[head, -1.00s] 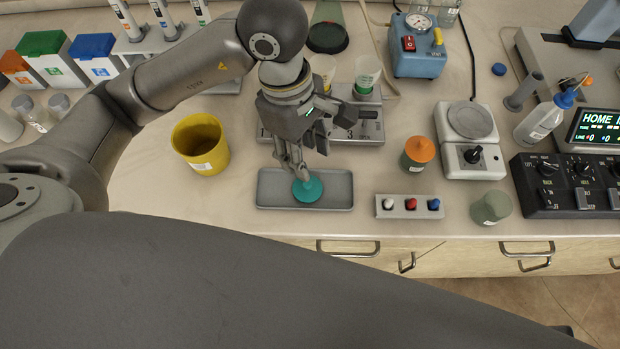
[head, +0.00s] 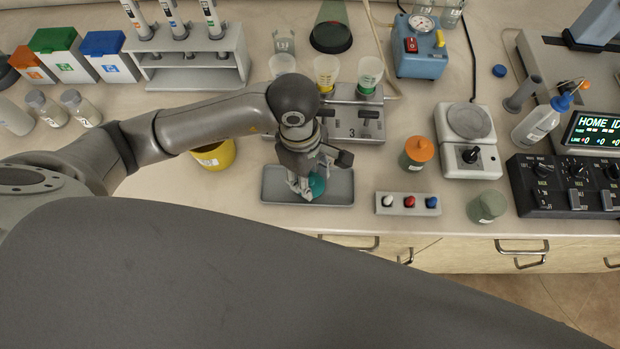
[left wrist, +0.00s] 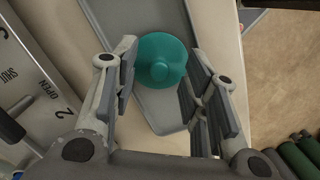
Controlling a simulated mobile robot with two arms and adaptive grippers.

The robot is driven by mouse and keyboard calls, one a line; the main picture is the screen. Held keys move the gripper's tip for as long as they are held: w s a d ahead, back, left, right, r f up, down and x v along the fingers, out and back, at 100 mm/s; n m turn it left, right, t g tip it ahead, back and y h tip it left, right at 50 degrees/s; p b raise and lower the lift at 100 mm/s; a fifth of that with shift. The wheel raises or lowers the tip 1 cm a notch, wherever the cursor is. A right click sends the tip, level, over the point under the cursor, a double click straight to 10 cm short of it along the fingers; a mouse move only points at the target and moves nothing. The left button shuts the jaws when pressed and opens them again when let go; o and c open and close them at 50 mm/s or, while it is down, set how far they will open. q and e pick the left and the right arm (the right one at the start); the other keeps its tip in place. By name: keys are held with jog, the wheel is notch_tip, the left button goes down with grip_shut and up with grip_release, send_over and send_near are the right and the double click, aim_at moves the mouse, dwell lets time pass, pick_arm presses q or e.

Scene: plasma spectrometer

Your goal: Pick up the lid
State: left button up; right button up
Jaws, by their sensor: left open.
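The lid is a round teal disc with a small knob on top, lying in the grey tray (head: 338,187). In the head view the lid (head: 317,186) is partly covered by my left gripper (head: 308,190). In the left wrist view the lid (left wrist: 161,60) sits just beyond and between the two fingers of my left gripper (left wrist: 160,85). The fingers stand apart on either side of the knob, and nothing is visibly held. My right gripper does not show.
Behind the tray stands a manifold (head: 370,122) with several funnels or cups. A yellow container (head: 215,156) is to the left, under my arm. To the right are a block with three coloured knobs (head: 408,203) and an orange-capped jar (head: 418,153).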

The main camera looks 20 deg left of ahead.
pick_arm(q)
jog(key=c, duration=0.9)
